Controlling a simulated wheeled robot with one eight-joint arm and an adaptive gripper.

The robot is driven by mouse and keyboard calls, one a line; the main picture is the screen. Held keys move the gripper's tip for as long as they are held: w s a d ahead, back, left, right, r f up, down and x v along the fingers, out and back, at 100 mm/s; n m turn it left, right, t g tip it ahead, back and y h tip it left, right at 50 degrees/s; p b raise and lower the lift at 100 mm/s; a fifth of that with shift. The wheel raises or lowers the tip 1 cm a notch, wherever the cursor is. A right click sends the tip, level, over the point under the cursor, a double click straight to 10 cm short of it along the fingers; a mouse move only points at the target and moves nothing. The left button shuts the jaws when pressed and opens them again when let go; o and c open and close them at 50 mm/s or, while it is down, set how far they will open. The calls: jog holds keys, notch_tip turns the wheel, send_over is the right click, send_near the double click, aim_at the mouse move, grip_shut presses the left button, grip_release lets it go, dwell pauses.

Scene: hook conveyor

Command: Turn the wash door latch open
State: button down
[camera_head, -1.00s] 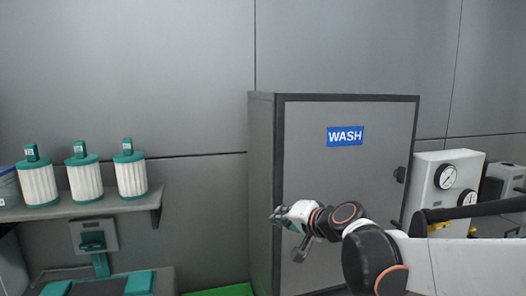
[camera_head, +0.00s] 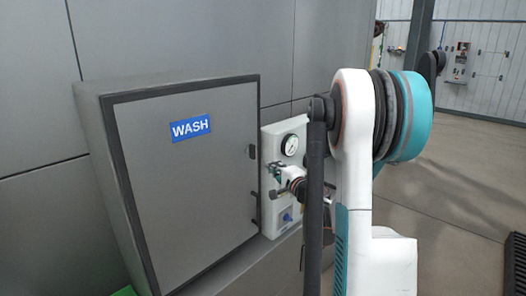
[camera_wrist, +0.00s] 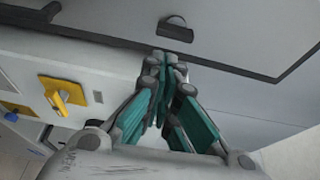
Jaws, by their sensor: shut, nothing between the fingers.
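The grey wash door (camera_head: 185,190) with its blue WASH sign is closed in the head view. A dark handle (camera_head: 252,152) sits near its right edge, and a smaller dark piece (camera_head: 254,196) lies lower on that edge. I cannot tell for sure which is the latch. My gripper (camera_head: 272,172) is just right of the door edge, between these two pieces in the picture. In the wrist view my gripper (camera_wrist: 168,64) is shut and empty. Its teal fingertips touch or nearly touch a small black piece at the dark door edge; a rounded black handle (camera_wrist: 172,27) is beyond.
A white panel (camera_head: 292,195) with a gauge (camera_head: 290,144) and a blue knob (camera_head: 287,217) stands right of the wash cabinet, close behind my gripper. A yellow lever (camera_wrist: 66,94) is left of my fingers. Open floor (camera_head: 455,210) lies at the right.

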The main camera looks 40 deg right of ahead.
aim_at(252, 151)
jog(key=shift+s+d, duration=0.2)
jog(key=shift+d, duration=0.2)
jog(key=x, duration=1)
